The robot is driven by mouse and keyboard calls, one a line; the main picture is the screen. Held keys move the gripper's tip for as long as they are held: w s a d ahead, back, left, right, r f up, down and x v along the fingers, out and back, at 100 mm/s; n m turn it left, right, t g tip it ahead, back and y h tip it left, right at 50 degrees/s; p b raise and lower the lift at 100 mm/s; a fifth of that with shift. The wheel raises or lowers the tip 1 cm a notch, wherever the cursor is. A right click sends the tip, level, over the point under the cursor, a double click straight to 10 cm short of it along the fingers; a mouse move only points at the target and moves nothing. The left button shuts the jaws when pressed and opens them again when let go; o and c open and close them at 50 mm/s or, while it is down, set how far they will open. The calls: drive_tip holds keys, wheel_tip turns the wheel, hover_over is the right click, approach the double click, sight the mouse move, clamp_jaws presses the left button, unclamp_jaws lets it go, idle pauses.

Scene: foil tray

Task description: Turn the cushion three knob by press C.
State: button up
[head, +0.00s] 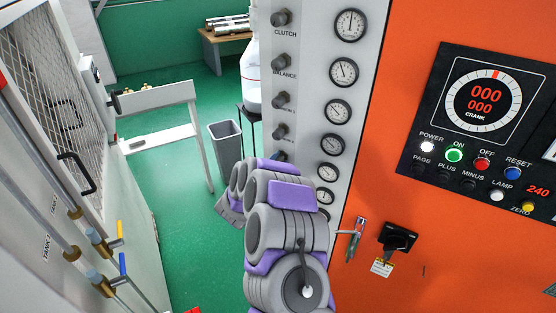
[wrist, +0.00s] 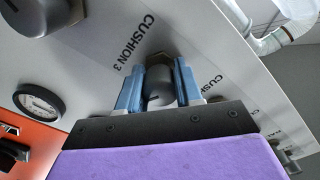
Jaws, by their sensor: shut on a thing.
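The cushion three knob (wrist: 160,88) is a grey cylinder on a dark base, with a short dark mark on its face. The label "CUSHION 3" (wrist: 134,46) is printed on the pale panel beside it. My gripper (wrist: 159,88) has its two blue fingers shut on the knob, one on each side. The angle of the knob's setting is hard to read.
Another grey knob (wrist: 42,12) is close by at the upper left, and a round gauge (wrist: 39,101) lies at the left. In the head view a column of gauges (head: 344,72) runs beside the knobs. An orange panel (head: 420,40) is at right; green floor (head: 180,245) is open at left.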

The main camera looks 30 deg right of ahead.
drive_tip(key=shift+f, duration=0.35)
drive_tip(key=o, duration=0.8)
drive_tip(key=shift+o, duration=1)
drive_tip(key=shift+w+a, duration=0.1)
drive_tip(key=shift+r, duration=0.2)
drive_tip(key=v, duration=1.7)
drive_tip(key=shift+a+b, duration=0.25)
drive_tip(key=shift+b, duration=0.05)
